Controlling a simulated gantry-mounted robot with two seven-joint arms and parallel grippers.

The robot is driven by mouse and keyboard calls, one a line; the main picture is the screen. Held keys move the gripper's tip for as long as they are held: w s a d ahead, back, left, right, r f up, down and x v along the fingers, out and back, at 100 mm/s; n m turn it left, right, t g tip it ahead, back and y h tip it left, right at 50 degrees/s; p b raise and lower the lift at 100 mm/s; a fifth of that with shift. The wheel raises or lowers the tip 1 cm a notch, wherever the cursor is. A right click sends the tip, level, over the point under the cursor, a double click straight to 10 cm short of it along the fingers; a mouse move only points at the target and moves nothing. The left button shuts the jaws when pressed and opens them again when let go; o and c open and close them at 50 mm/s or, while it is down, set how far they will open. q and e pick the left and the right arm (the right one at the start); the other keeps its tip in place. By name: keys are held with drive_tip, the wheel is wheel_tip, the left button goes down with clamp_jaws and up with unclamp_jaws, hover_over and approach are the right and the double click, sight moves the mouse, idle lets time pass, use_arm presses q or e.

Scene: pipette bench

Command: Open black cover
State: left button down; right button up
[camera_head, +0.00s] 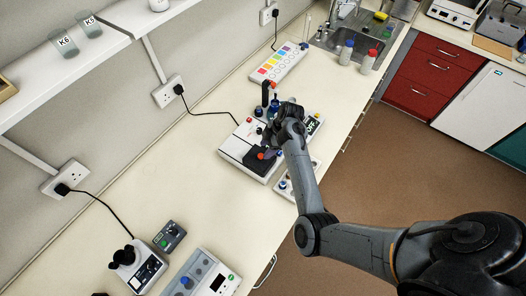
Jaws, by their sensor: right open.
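The black cover (256,163) is a dark flat piece on the front left part of a white bench instrument (232,150). It looks closed and lies flat, though part of it is hidden. My right gripper (268,153) is open, right at the cover's upper right part, beside a small orange-red knob (261,156). At this size I cannot tell whether the fingers touch the knob or the cover. My right wrist and forearm hide the right side of the instrument. My left gripper is not in view.
A rack with coloured labels (283,62) stands behind the instrument. A white device (203,277) and a small microscope-like device (135,265) are at the front. The bench between is clear.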

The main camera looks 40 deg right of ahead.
sight(261, 155)
drive_tip(key=shift+x, duration=1.95)
clamp_jaws()
